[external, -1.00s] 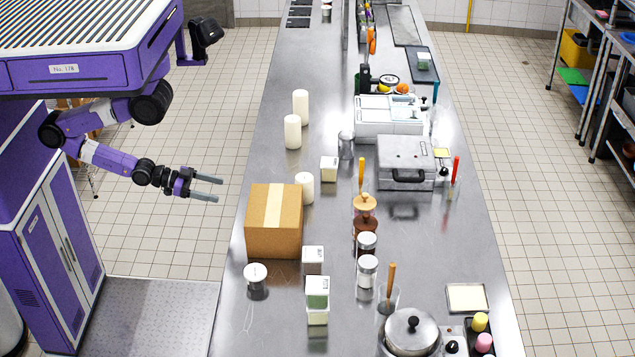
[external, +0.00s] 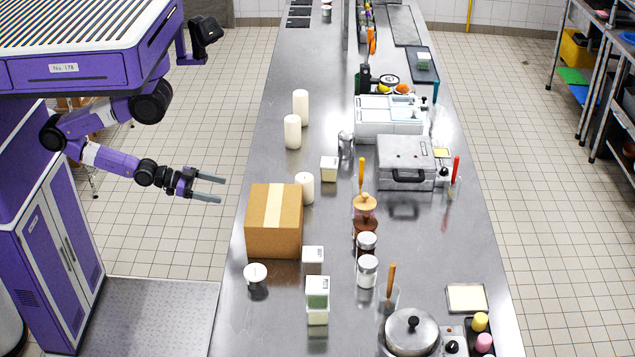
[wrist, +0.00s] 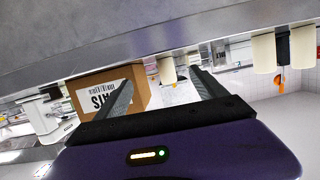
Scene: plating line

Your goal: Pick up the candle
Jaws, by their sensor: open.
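Three white pillar candles stand upright on the steel counter. The back candle (external: 300,107) and the middle candle (external: 292,132) stand close together near the left edge. The front candle (external: 304,188) stands just behind the cardboard box (external: 273,230), which hides part of its base. My gripper (external: 209,189) is open and empty, left of the counter edge and apart from every candle. In the wrist view, which looks upside down, a candle (wrist: 168,71) shows beyond the open fingers (wrist: 160,77), beside the box (wrist: 85,91). Two more candles (wrist: 263,53) (wrist: 303,47) show at right.
The steel counter (external: 262,150) is bare along its left edge behind the box. A grey metal case (external: 405,160) and a white container (external: 388,115) stand farther right.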

